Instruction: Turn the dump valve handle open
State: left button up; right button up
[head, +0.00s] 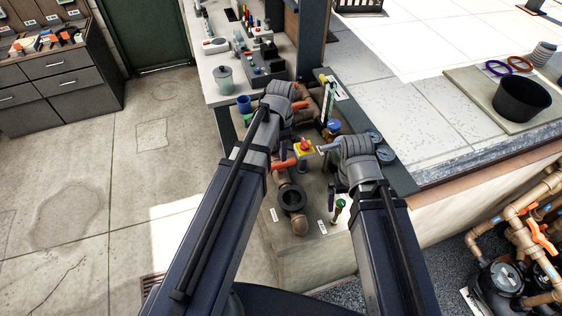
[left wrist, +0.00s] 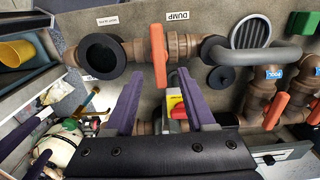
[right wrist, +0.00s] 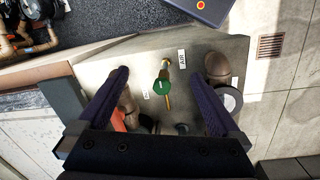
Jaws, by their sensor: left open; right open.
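The orange lever by the DUMP label is the dump valve handle (left wrist: 158,55). It lies crosswise to its brown pipe in the left wrist view. It also shows in the head view (head: 285,163), partly near my left arm. My left gripper (left wrist: 161,92) is open and empty.
A black round flange (left wrist: 101,56) sits on the same pipe. A red and yellow switch (head: 304,146) stands close to the left gripper. A second orange lever (left wrist: 276,111) is on the neighbouring pipe. A workbench (head: 212,72) stands behind; open floor lies left.

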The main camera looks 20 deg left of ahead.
aim_at(281, 163)
pick_arm(q)
notch_tip(281, 163, down, 6)
jog(key=b, duration=0.5)
jog(key=shift+s+f, duration=0.1)
jog(key=shift+c, duration=0.2)
grip_shut()
